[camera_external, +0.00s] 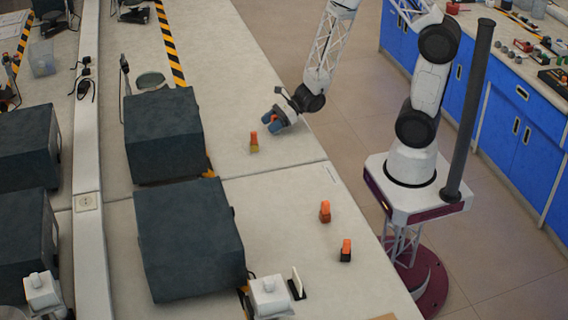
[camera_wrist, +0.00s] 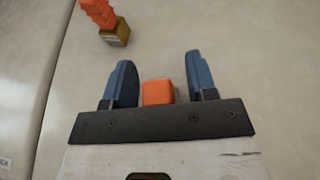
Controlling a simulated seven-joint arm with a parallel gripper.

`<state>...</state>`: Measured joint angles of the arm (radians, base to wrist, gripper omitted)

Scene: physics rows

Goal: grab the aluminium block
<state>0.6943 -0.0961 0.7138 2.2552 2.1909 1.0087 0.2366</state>
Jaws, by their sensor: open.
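My gripper (camera_external: 271,123) is low over the table at upper centre, with its two blue fingers apart. In the wrist view my gripper (camera_wrist: 160,64) has an orange-topped block (camera_wrist: 158,92) between its fingers, with a gap visible on the right side. Only its orange top shows, so I cannot tell whether it is the aluminium block. A bit of orange also shows between the fingers in the external view. A block with a gold-coloured base and orange top (camera_external: 254,142) stands close by; it also shows at the wrist view's upper left (camera_wrist: 115,32).
A reddish-brown block with an orange top (camera_external: 325,212) and a dark one with an orange top (camera_external: 346,250) stand on the nearer table. Large dark boxes (camera_external: 163,135) (camera_external: 190,240) stand to the left. The table around my gripper is mostly clear.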

